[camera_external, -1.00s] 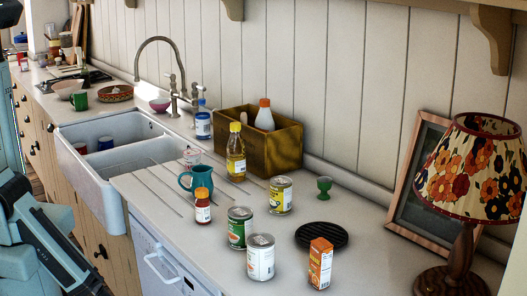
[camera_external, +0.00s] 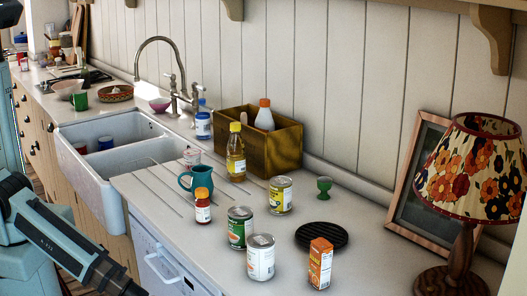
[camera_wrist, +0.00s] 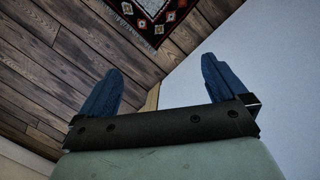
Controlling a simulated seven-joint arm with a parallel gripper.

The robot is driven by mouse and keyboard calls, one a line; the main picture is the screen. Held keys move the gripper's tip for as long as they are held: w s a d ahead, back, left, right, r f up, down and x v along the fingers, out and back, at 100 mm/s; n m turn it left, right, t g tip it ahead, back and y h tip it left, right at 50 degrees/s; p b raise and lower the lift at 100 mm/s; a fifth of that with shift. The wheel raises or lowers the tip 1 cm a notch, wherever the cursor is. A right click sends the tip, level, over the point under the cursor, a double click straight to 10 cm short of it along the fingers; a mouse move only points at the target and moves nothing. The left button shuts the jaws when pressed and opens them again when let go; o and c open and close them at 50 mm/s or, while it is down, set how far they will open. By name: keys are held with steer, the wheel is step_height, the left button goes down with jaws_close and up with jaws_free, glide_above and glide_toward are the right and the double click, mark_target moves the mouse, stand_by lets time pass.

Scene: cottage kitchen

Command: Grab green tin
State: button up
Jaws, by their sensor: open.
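The green tin (camera_external: 240,228) stands upright on the counter in the external view. A white tin (camera_external: 261,258) stands close in front of it, to its lower right, and hides a little of its side. My arm reaches in from the lower left, away from the tins. In the wrist view my gripper (camera_wrist: 160,88) is open, with its two blue fingers wide apart and nothing between them. No tin shows in the wrist view.
A teal mug (camera_external: 197,180) is farther back. The wrist view shows wooden floor (camera_wrist: 40,70), a rug (camera_wrist: 150,14) and a pale surface (camera_wrist: 255,60).

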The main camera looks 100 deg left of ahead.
steer(key=w+d+r+n+t+h, duration=0.1)
steer(key=w+d+r+t, duration=0.2)
steer(key=w+d+r, duration=0.5)
steer(key=w+d+r+t+h, duration=0.15)
steer(key=w+d+r, duration=0.25)
steer(key=w+r, duration=0.85)
steer(key=w+d+r+t, duration=0.1)
steer(key=w+d+r, duration=0.1)
steer(key=r, duration=0.3)
steer(key=w+d+r+n+t, duration=0.1)
steer(key=w+d+r, duration=0.1)
steer(key=d+r, duration=0.15)
steer(key=w+d+r+t, duration=0.1)
steer(key=w+d+r, duration=0.1)
steer(key=r, duration=0.4)
step_height(320, 180, up, 24)
steer(key=n+g+y, duration=0.1)
steer(key=y, duration=0.4)
glide_above(237, 212)
steer(key=s+d, duration=0.2)
steer(key=s, duration=0.2)
steer(key=x, duration=0.7)
steer(key=shift+w+a+f, duration=0.15)
steer(key=shift+w+f, duration=0.05)
steer(key=shift+x, duration=2.75)
